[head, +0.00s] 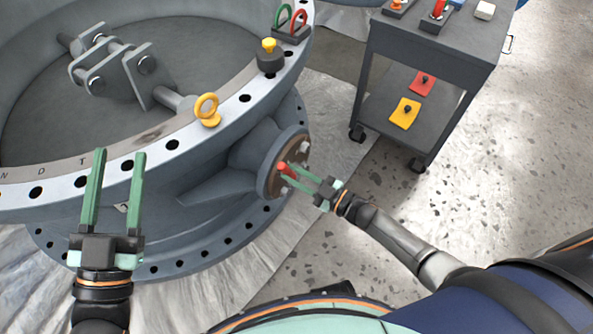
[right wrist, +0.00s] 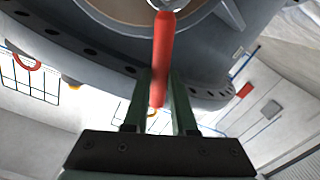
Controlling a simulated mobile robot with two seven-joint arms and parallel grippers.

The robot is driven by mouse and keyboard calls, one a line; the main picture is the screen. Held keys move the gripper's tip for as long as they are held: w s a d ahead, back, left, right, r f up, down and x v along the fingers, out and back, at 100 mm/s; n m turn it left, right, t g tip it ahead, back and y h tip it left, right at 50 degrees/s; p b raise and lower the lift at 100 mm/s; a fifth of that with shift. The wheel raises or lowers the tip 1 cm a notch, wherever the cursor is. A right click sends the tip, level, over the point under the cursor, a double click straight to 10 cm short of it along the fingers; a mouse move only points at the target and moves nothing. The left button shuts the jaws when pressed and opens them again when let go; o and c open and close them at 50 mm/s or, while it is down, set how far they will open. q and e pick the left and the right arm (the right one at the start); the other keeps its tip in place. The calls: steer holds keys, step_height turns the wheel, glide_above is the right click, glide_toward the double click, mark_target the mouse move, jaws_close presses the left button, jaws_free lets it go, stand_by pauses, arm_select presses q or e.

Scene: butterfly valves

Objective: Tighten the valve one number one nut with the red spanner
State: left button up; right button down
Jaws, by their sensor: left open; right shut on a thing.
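In the head view the spanner (head: 285,168) shows as a small red piece at the round side flange (head: 268,182) of the large grey valve (head: 215,160). My right gripper (head: 287,171) is right in front of this flange. I cannot tell whether the spanner head sits on a nut. My left gripper (head: 119,153) is open and empty above the valve's near rim.
A yellow eyebolt (head: 207,108) and a yellow-topped knob (head: 269,55) stand on the valve rim. A dark trolley (head: 440,50) at upper right carries tools, with red (head: 422,83) and yellow (head: 404,113) pads on its lower shelf.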

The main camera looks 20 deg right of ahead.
steer(key=shift+s+d, duration=0.1)
steer(key=p+v, duration=0.1)
steer(key=v, duration=0.3)
steer(key=shift+s+d, duration=0.25)
stand_by(0.3)
